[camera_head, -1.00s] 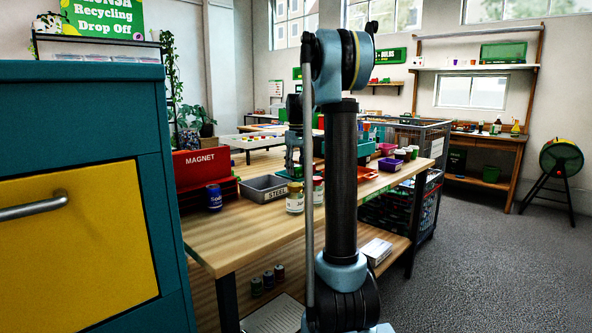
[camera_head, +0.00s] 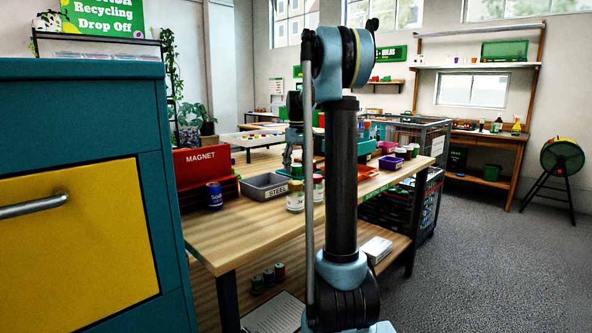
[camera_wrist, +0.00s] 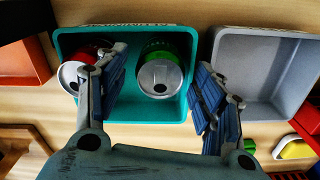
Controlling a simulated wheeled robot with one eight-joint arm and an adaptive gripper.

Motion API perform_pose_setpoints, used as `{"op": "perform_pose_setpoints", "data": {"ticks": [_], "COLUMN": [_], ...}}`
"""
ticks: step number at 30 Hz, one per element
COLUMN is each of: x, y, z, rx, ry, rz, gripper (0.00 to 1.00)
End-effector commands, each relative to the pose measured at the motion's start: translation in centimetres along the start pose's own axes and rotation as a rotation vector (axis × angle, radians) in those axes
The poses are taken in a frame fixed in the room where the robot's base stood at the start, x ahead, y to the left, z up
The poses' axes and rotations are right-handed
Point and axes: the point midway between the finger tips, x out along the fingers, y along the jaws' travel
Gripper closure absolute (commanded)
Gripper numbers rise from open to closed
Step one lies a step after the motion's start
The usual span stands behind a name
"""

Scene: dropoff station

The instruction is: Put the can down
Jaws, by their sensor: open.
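A green can (camera_wrist: 160,77) stands upright in a teal bin (camera_wrist: 130,34), its silver top facing the wrist camera. A red can (camera_wrist: 73,74) is in the same bin on the left, partly covered by a finger. My gripper (camera_wrist: 160,62) is open above the bin, with one finger on each side of the green can. Gaps show between the fingers and the green can. In the head view my gripper (camera_head: 291,155) is over the table, partly hidden behind my arm.
A grey bin (camera_wrist: 262,45) is right of the teal bin; in the head view it carries a STEEL label (camera_head: 250,192). A red MAGNET box (camera_head: 200,160), a blue can (camera_head: 214,196) and a jar (camera_head: 295,201) stand on the table. The near table corner is clear.

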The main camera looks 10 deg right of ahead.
Motion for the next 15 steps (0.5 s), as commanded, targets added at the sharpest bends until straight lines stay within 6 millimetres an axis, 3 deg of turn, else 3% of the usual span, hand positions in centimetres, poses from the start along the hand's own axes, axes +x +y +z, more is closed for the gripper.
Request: {"op": "perform_pose_setpoints", "data": {"ticks": [15], "x": [-9.2], "y": [0.0], "z": [0.0], "rx": [0.000], "ry": [0.000], "rz": [0.000], "gripper": [0.38]}}
